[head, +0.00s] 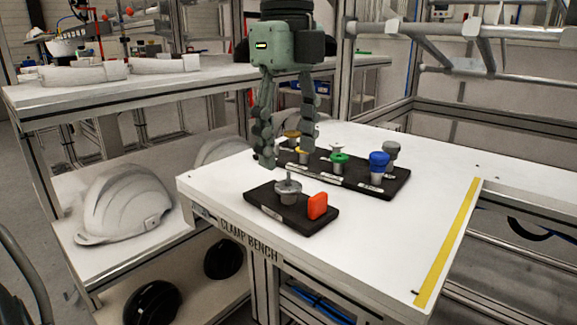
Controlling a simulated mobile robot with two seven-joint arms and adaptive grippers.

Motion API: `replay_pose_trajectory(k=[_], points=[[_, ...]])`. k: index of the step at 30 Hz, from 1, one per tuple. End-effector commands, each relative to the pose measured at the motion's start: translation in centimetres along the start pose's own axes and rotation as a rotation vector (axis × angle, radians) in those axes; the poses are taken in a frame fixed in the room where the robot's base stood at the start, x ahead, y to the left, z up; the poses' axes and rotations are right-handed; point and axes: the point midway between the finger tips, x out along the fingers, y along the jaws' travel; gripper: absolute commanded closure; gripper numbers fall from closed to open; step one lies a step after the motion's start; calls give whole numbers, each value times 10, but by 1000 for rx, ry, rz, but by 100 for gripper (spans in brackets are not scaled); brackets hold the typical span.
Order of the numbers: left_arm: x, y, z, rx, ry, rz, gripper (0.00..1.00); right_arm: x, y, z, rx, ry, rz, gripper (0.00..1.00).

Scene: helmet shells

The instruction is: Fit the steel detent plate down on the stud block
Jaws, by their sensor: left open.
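My left gripper (285,154) points down, open, with nothing visible between its fingers. It is above the front-left part of the white bench, near the rack's left end. In front of and below it is the stud block (271,212), a black base with a grey metal post. A round grey disc, which looks like the steel detent plate (288,187), sits around a thin upright stud on the post. I cannot tell whether the disc is fully seated. An orange-red square piece (317,206) stands at the block's right end. My right gripper is not in view.
A black rack (345,177) behind the block holds several pieces, including a green knob (339,159), a blue knob (379,160) and a grey knob (392,148). The bench (390,233) is clear on the right, up to a yellow strip (447,243). White helmet shells (122,203) lie left, lower.

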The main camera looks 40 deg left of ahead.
Motion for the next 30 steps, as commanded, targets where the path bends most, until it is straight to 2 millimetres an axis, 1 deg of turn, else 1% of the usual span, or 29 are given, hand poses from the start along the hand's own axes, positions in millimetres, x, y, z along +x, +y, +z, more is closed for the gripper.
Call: replay_pose_trajectory(k=[1,6,9,12,16,30], points=[[-13,-1,0,-2,-3,-5,41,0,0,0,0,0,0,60],[-46,0,0,-2,-2,-2,41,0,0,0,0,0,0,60],[-59,0,0,0,-1,0,41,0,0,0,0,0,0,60],[-68,0,0,0,0,0,41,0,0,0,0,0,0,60],[-72,0,0,0,0,1,41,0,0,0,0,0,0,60],[-72,0,0,0,0,1,41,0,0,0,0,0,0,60]])
